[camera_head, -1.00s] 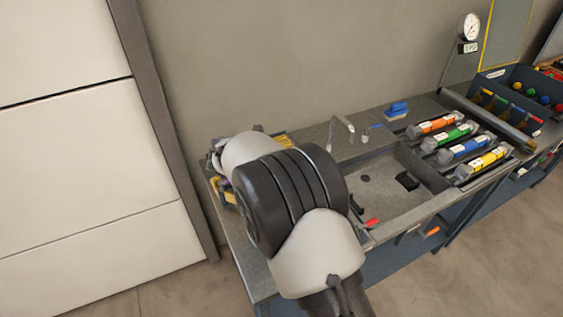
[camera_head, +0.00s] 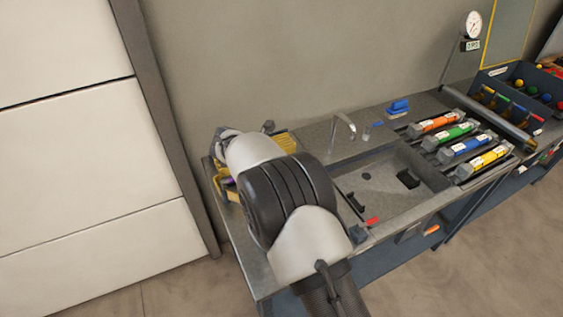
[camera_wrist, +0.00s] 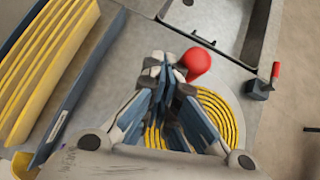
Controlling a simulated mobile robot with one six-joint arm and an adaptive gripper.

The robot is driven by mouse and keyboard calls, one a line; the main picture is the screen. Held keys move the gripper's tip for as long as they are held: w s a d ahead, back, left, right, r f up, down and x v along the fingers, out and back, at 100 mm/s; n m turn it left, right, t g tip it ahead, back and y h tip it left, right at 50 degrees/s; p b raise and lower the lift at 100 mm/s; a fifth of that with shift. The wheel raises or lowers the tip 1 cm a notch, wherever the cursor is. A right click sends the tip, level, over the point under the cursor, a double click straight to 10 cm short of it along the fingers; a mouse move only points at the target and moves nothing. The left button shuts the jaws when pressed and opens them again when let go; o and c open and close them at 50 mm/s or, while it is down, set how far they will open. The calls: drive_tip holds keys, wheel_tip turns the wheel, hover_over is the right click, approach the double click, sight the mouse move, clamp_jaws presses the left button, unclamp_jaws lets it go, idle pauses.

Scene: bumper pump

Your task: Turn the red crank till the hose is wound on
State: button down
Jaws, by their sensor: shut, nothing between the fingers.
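The red crank knob (camera_wrist: 198,62) stands up in the wrist view, just right of my fingertips. A reel with yellow hose (camera_wrist: 218,104) wound in rings lies below it, partly hidden behind my fingers. My gripper (camera_wrist: 168,70) is shut and empty, its tips close beside the knob; I cannot tell whether they touch it. In the head view my arm hides the crank and most of the reel area.
A yellow ribbed piece (camera_wrist: 50,60) stands at the left of the wrist view. A small red-handled lever (camera_wrist: 275,70) is at the right, also seen in the head view (camera_head: 372,221). A recessed tray (camera_head: 395,212) and colored cylinders (camera_head: 462,148) lie to the right.

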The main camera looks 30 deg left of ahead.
drive_tip(key=shift+w+d, duration=0.3)
drive_tip(key=shift+d, duration=0.2)
drive_tip(key=shift+w+d, duration=0.25)
drive_tip(key=shift+d, duration=0.2)
drive_tip(key=shift+d, duration=0.1)
drive_tip(key=shift+w+d+m, duration=0.1)
drive_tip(key=shift+d+m, duration=0.05)
drive_tip(key=shift+m, duration=0.15)
